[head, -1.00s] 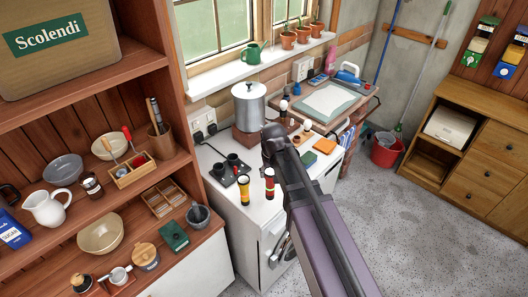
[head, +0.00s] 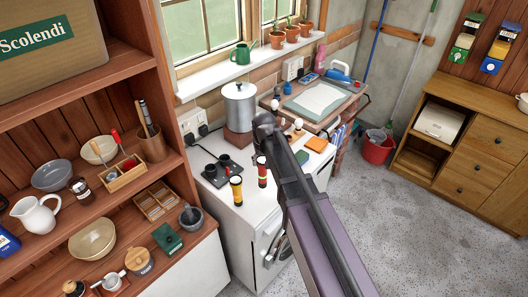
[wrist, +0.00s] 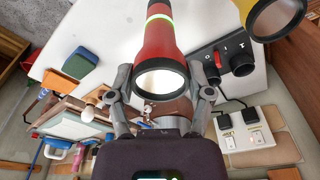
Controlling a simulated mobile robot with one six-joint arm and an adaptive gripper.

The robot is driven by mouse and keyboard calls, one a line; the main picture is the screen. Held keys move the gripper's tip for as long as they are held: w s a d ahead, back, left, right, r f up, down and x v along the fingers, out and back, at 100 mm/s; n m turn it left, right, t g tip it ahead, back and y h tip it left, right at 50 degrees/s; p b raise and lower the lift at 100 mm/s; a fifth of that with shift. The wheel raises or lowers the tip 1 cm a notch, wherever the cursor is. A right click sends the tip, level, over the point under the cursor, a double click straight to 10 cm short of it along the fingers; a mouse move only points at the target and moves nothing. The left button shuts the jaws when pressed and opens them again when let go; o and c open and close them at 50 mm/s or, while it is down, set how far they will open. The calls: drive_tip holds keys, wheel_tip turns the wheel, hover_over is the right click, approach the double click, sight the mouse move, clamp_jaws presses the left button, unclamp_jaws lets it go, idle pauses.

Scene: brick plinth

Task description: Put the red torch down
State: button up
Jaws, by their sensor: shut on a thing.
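The red torch (head: 262,172) is upright over the white worktop, just below the end of my arm in the head view. In the wrist view the torch (wrist: 156,45) lies between the fingers of my gripper (wrist: 160,98), its pale round lens facing the camera. The gripper is shut on it. In the head view the fingers are mostly hidden behind my arm. I cannot tell whether the torch's lower end touches the worktop (head: 230,217). The yellow torch (head: 236,190) stands left of it.
A metal pot (head: 240,106) on a brick-coloured block stands at the back. An orange item (head: 317,144) and a green item (head: 301,157) lie to the right. Wall sockets (head: 194,124) are behind. A shelf unit with bowls (head: 95,240) borders the left. The worktop's front corner is clear.

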drive_tip(key=w, duration=0.8)
drive_tip(key=shift+w+f+b, duration=0.35)
drive_tip(key=shift+w+f, duration=0.05)
drive_tip(key=shift+w+f+b, duration=0.3)
drive_tip(key=shift+f+b, duration=0.6)
drive_tip(key=shift+w+f+b, duration=0.3)
drive_tip(key=shift+f+b, duration=0.6)
drive_tip(key=shift+f, duration=0.2)
drive_tip(key=o, duration=1.3)
drive_tip(key=shift+r, duration=0.25)
